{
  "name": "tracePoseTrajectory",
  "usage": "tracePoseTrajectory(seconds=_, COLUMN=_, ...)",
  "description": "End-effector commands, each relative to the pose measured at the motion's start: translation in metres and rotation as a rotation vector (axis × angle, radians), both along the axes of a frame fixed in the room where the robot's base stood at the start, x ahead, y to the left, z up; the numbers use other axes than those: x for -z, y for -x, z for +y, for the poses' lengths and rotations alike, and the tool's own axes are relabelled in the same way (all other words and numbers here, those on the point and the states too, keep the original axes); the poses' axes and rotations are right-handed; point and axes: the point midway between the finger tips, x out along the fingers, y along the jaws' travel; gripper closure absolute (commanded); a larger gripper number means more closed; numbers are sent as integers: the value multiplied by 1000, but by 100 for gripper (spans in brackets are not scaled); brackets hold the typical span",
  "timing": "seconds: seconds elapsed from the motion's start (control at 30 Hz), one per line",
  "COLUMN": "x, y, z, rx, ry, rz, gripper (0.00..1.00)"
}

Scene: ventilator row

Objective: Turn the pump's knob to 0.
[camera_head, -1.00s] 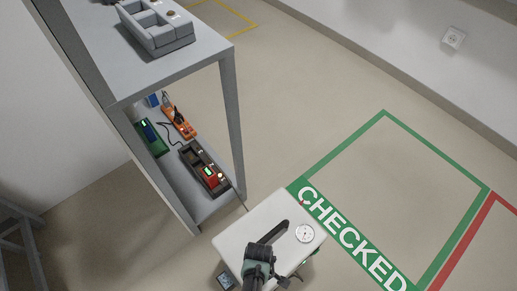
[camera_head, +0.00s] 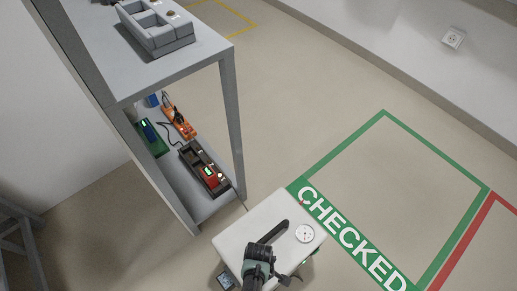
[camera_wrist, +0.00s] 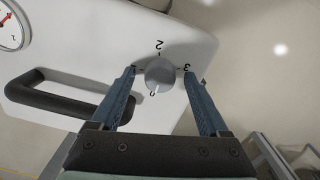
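The pump is a white box (camera_head: 240,236) below the shelf in the head view, with a black handle and a round gauge on top. In the wrist view its pale face (camera_wrist: 95,55) carries a round grey knob (camera_wrist: 159,71). The digits 2 and 3 show above and right of the knob, and a 0 shows just below it. A small pale mark lies at the knob's lower edge, near the 0. My gripper (camera_wrist: 158,74) is open, with one blue finger on each side of the knob and visible gaps. The left finger covers the dial's left side.
The black handle (camera_wrist: 70,98) lies left of the knob, and the gauge (camera_wrist: 10,28) is at the upper left. A grey shelf (camera_head: 185,60) with several devices stands left of the pump. The green-framed floor area marked CHECKED (camera_head: 390,190) is empty.

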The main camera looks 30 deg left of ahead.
Motion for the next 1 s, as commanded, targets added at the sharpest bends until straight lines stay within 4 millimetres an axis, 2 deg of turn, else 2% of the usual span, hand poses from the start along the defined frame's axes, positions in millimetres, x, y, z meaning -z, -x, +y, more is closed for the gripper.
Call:
tracePoseTrajectory(seconds=0.17, x=-1, y=0, z=0, rx=1, ry=-1, rz=0, gripper=21)
tracePoseTrajectory(seconds=0.27, x=-9, y=0, z=0, rx=1, ry=-1, rz=0, gripper=21)
tracePoseTrajectory(seconds=0.37, x=-25, y=0, z=0, rx=2, ry=-1, rz=0, gripper=21)
tracePoseTrajectory(seconds=0.7, x=-100, y=0, z=0, rx=1, ry=-1, rz=-2, gripper=21)
tracePoseTrajectory(seconds=0.83, x=-118, y=0, z=0, rx=0, ry=-1, rz=-1, gripper=21)
tracePoseTrajectory(seconds=1.0, x=-129, y=0, z=0, rx=0, ry=0, rz=0, gripper=21)
